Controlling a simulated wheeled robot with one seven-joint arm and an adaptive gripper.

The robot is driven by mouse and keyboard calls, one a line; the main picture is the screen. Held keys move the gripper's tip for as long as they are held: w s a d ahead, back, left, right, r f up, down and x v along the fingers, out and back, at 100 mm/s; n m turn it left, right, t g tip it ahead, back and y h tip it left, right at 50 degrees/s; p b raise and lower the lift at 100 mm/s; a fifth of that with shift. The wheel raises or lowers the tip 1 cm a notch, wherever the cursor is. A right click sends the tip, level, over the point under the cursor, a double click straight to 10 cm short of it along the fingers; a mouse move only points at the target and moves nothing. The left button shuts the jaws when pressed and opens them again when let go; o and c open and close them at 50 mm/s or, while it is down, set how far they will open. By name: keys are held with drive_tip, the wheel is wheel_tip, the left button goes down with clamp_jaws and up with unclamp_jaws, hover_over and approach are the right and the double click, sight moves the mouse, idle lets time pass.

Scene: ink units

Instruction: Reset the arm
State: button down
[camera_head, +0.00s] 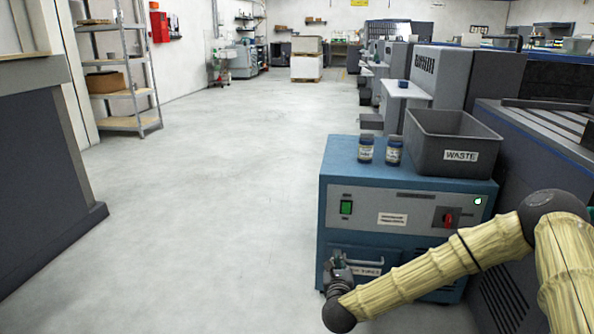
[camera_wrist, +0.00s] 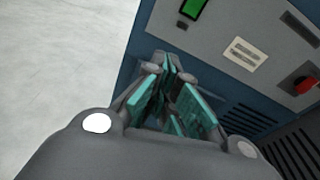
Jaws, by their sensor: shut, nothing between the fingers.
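My arm, in a pale yellow sleeve with dark joints, reaches in from the right in the head view. My gripper (camera_head: 338,260) is at its end, low in front of the left part of the blue cabinet's face (camera_head: 393,196). It points upward in the picture. In the wrist view my gripper (camera_wrist: 168,62) has its teal-padded fingers together at the tips, with nothing held. The cabinet's front panel, with a green switch (camera_wrist: 194,8) and a red knob (camera_wrist: 305,84), shows beyond the fingers. Whether the gripper touches the cabinet cannot be told.
Two small jars (camera_head: 366,149) (camera_head: 394,151) and a grey WASTE bin (camera_head: 453,140) stand on the cabinet. Grey printing machines (camera_head: 437,77) line the right side. A metal shelf (camera_head: 120,66) stands at the left wall. The floor (camera_head: 205,190) left of the cabinet is clear.

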drive_tip(key=s+a+f+n+g+y+p, duration=0.1)
drive_tip(key=s+a+f+n+g+y, duration=0.25)
drive_tip(key=s+f+n, duration=0.65)
drive_tip(key=s+a+f+n+g+y+p, duration=0.15)
drive_tip(key=s+a+f+n+g, duration=0.3)
drive_tip(key=s+f+n, duration=0.55)
drive_tip(key=s+d+f+n+g, duration=0.2)
drive_tip(key=s+n, duration=0.2)
drive_tip(key=s, duration=0.5)
drive_tip(key=s+d+f+n+g, duration=0.1)
drive_tip(key=s+d+n+g, duration=0.15)
drive_tip(key=s, duration=0.55)
drive_tip(key=s+d+r+n+g+h+p, duration=0.1)
drive_tip(key=s+d+n+g, duration=0.1)
drive_tip(key=s+d+n, duration=0.4)
drive_tip(key=s+d+n+g+h+p, duration=0.15)
drive_tip(key=s+d+n, duration=0.25)
drive_tip(key=s, duration=0.5)
wheel_tip(320, 180, up, 38)
drive_tip(key=p, duration=3.7)
drive_tip(key=shift+w+a+m, duration=0.25)
drive_tip(key=shift+a+m, duration=0.05)
drive_tip(key=shift+m, duration=0.05)
